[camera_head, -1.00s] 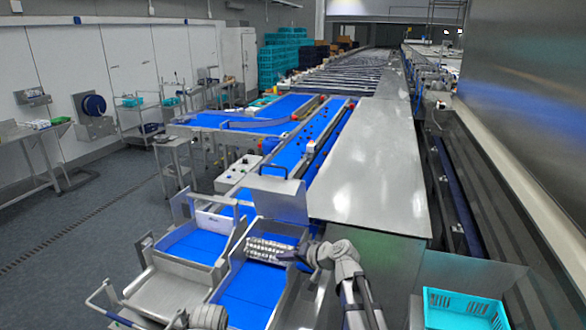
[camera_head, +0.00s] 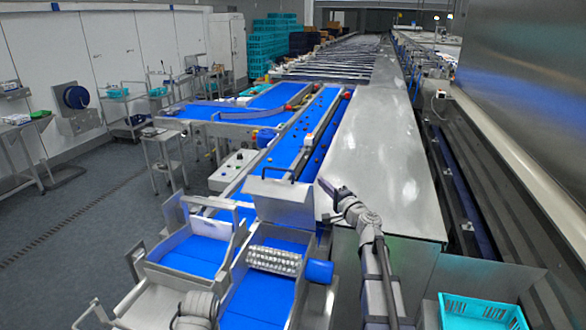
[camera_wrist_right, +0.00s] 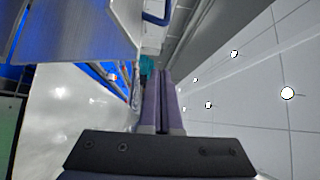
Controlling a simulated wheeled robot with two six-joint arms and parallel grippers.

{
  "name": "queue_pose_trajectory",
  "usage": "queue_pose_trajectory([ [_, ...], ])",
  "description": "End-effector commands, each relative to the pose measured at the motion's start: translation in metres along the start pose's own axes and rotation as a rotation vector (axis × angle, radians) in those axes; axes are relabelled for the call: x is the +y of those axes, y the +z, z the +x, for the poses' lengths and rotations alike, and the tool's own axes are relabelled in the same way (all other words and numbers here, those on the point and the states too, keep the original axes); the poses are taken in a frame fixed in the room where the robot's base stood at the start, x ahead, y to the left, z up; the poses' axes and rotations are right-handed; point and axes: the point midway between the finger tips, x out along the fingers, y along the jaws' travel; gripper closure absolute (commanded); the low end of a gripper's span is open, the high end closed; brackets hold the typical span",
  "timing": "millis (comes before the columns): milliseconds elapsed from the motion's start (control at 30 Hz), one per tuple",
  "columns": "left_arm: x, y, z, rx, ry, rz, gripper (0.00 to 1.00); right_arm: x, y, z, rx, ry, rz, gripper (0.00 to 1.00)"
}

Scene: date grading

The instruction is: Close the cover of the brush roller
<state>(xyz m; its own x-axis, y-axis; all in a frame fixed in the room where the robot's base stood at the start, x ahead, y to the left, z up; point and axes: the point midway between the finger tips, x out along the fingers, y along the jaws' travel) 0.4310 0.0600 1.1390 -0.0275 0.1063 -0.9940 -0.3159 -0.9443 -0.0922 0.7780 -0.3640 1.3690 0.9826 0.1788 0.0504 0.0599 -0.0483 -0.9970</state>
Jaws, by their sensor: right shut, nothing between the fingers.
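The brush roller (camera_head: 273,260), a pale bristled cylinder, lies across the blue chute in the head view, with a blue end cap (camera_head: 319,271) at its right. Its cover, a grey metal plate (camera_head: 284,205), stands raised behind the roller, so the roller is exposed. A dark handle (camera_head: 278,172) shows above the plate. My right gripper (camera_head: 324,186) is above and right of the plate's upper right corner, apart from it. In the right wrist view its fingers (camera_wrist_right: 164,75) are together and empty. My left gripper is not in view.
Blue conveyor belts (camera_head: 294,148) run to the back, with small dark fruit on them. A long steel housing (camera_head: 385,165) lies right of my right gripper. A turquoise crate (camera_head: 480,312) is at the lower right. Metal chute walls (camera_head: 228,250) stand left of the roller.

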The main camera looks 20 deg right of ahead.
Motion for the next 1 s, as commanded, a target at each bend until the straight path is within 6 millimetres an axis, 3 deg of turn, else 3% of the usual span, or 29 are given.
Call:
queue_pose_trajectory([
  [233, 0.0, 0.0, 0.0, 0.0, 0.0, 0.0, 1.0, -0.001, -0.003, 0.002, 0.006, -0.004, 0.005, 1.0],
  [367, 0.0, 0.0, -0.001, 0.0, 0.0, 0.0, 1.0, -0.001, -0.004, 0.016, 0.005, -0.004, 0.005, 1.0],
  [800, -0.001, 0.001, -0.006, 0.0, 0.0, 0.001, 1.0, -0.001, -0.004, 0.103, 0.005, -0.003, 0.006, 1.0],
  [1000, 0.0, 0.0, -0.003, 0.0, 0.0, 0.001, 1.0, -0.001, 0.024, 0.09, 0.005, -0.003, 0.005, 1.0],
])
